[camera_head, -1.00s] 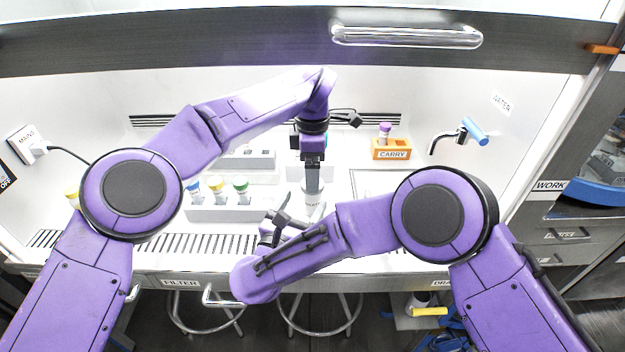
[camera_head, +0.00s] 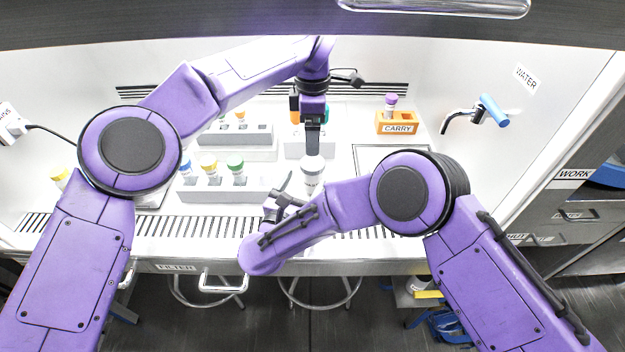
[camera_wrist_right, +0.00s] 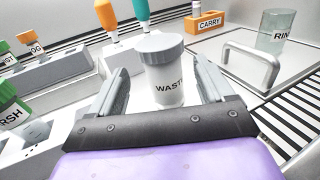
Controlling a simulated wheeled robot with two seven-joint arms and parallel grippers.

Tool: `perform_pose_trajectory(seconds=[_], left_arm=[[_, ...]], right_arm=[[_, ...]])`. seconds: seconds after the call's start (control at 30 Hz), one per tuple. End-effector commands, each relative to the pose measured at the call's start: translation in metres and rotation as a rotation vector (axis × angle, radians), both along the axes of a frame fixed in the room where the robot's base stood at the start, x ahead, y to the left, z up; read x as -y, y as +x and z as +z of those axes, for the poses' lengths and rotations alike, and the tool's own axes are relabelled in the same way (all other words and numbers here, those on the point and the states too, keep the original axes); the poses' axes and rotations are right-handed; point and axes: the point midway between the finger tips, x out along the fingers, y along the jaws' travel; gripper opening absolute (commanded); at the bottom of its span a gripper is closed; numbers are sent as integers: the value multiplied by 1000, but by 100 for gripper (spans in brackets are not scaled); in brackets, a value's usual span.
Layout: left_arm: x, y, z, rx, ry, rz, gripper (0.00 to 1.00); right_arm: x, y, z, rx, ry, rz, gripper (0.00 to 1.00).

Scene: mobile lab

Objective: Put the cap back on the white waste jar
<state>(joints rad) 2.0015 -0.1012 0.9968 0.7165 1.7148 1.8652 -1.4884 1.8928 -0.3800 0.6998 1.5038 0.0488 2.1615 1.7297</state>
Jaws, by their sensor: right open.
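The white waste jar (camera_wrist_right: 168,85) stands upright on the worktop in the right wrist view, its label facing me. It also shows in the head view (camera_head: 312,183). The grey cap (camera_wrist_right: 160,43) sits on top of the jar and looks level; how tightly it sits cannot be told. My right gripper (camera_wrist_right: 165,80) is open, with a finger on each side of the jar and apart from it. In the head view it is low, just left of the jar (camera_head: 285,190). My left gripper (camera_head: 313,150) points down, just above and behind the cap; its finger gap is hidden.
A rack (camera_head: 222,196) with several coloured-cap vials stands left of the jar. An orange CARRY holder (camera_head: 398,124) is at the back right. A clear rinse beaker (camera_wrist_right: 277,32) and a metal handle (camera_wrist_right: 250,58) lie right of the jar. A blue-handled water tap (camera_head: 493,110) is on the right wall.

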Motion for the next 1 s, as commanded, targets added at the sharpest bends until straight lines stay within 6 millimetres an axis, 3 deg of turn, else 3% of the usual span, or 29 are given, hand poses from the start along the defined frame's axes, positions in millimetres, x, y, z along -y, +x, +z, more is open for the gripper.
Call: perform_pose_trajectory(seconds=[0.13, 0.3, 0.5, 0.9, 0.93, 1.0], left_arm=[[0, 0, 1, 1, -1, 0, 85], [0, 0, 1, 1, -1, 0, 85], [0, 0, 1, 1, -1, 0, 85], [0, 0, 1, 1, -1, 0, 85], [0, 0, 1, 1, -1, 0, 85], [0, 0, 1, 1, -1, 0, 85]], right_arm=[[-1, -1, -30, -1, 0, 1, 81], [15, 34, -26, 2, 1, -4, 81], [26, 60, -26, 2, 1, -3, 81], [29, 69, -26, 1, 1, 0, 81], [29, 69, -26, 1, 1, 0, 78], [29, 69, -26, 1, 1, 0, 55]])
